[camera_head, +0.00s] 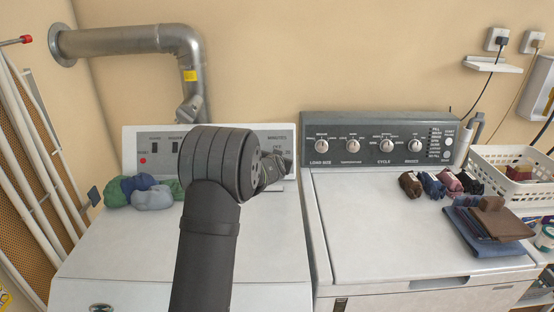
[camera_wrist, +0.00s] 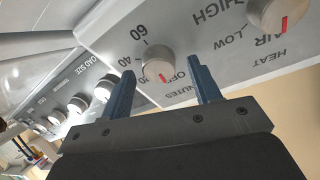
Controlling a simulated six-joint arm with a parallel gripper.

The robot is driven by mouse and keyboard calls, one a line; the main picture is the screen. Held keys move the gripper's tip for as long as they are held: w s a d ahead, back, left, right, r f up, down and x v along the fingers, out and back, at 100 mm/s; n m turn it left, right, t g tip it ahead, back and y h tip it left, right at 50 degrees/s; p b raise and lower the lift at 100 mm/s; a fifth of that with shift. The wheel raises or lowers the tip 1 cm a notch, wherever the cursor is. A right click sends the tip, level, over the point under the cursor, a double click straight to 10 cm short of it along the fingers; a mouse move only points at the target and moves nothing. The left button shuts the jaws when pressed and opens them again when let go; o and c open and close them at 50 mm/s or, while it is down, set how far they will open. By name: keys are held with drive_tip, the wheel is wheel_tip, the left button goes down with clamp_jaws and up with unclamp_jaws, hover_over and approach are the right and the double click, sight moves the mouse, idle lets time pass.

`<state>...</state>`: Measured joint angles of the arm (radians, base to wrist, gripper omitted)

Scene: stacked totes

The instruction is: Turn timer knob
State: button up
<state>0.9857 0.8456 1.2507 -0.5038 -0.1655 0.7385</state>
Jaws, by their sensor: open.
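The timer knob (camera_wrist: 157,66) is a round light-grey knob with a red mark on the dryer's panel, beside the labels 60, 40, OFF and MINUTES. In the wrist view its red mark points down, towards the OFF print. My gripper (camera_wrist: 164,82) is open, with one blue finger on each side of the knob in that view. The knob shows beyond the fingertips, nearer the left finger; I see no clear contact. In the head view my gripper (camera_head: 273,168) is at the right part of the dryer panel (camera_head: 158,138), and my arm hides the knob.
A heat knob (camera_wrist: 275,12) with HIGH, LOW and AIR labels sits on the same panel. The washer panel (camera_head: 380,125) with several knobs stands to the right. Rolled socks (camera_head: 152,197) lie left of my arm. Folded cloths (camera_head: 490,240) and a white basket (camera_head: 482,165) are on the right.

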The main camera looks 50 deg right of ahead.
drive_tip(key=shift+w+d+f, duration=0.15)
drive_tip(key=shift+w+d, duration=0.05)
drive_tip(key=shift+d, duration=0.05)
drive_tip(key=c, duration=1)
drive_tip(key=shift+m, duration=0.4)
drive_tip(key=shift+m+g, duration=0.5)
drive_tip(key=shift+m, duration=2.3)
